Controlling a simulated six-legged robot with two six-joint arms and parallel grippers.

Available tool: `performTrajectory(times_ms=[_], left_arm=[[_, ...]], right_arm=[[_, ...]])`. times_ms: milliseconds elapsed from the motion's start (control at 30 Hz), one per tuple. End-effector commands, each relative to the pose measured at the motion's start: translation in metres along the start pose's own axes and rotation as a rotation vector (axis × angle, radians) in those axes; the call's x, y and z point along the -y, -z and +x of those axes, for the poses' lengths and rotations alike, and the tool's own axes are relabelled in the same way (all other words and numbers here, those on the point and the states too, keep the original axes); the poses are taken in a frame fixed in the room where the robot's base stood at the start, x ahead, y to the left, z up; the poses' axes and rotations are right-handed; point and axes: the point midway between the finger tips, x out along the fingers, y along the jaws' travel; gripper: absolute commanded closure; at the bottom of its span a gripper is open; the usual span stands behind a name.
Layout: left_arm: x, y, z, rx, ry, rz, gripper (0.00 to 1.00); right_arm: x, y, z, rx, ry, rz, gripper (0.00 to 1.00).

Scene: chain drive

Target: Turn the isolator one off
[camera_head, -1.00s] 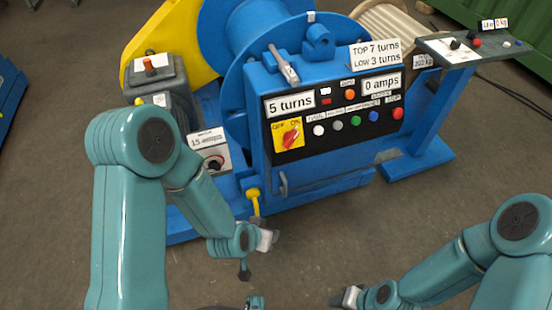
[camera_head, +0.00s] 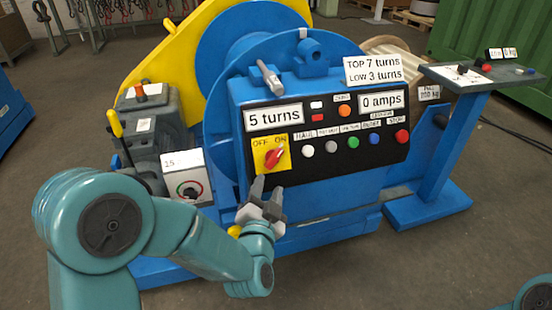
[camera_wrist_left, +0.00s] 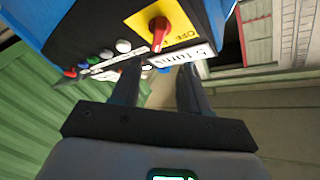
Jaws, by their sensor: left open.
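The isolator is a red rotary knob (camera_head: 274,157) on a yellow plate (camera_head: 259,164) marked OFF and ON, at the left of the black control panel. Its handle leans up and to the right, towards ON. In the left wrist view, the red knob (camera_wrist_left: 158,32) shows on its yellow plate beyond the fingers. My left gripper (camera_head: 267,189) is open and empty, just below the yellow plate with its fingers pointing up, apart from the knob. It also shows in the left wrist view (camera_wrist_left: 158,75). My right gripper is out of view; only part of my right arm shows at the lower right.
Beside the knob, the panel (camera_head: 330,160) carries several push buttons and displays reading 5 turns and 0 amps. A small box with a dial (camera_head: 189,188) stands to the left. A side stand (camera_head: 440,150) is at the right. The floor in front is clear.

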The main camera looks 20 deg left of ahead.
Motion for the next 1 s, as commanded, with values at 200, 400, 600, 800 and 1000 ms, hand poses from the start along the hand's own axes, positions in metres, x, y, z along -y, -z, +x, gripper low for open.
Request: performTrajectory(times_ms=[200,400,600,800,1000], left_arm=[[-0.003,-0.003,0.053,0.001,0.000,-0.001,0.55],[-0.005,-0.002,0.090,0.001,-0.002,-0.001,0.55],[-0.006,0.000,0.107,0.001,-0.005,0.000,0.55],[-0.006,0.001,0.110,0.001,-0.005,0.000,0.55],[-0.006,0.000,0.109,0.001,-0.005,0.000,0.91]], right_arm=[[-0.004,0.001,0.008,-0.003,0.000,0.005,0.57],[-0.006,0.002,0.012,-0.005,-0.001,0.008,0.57],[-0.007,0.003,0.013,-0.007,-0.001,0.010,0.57],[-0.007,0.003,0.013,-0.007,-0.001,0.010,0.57],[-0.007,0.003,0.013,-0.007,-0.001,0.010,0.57]])
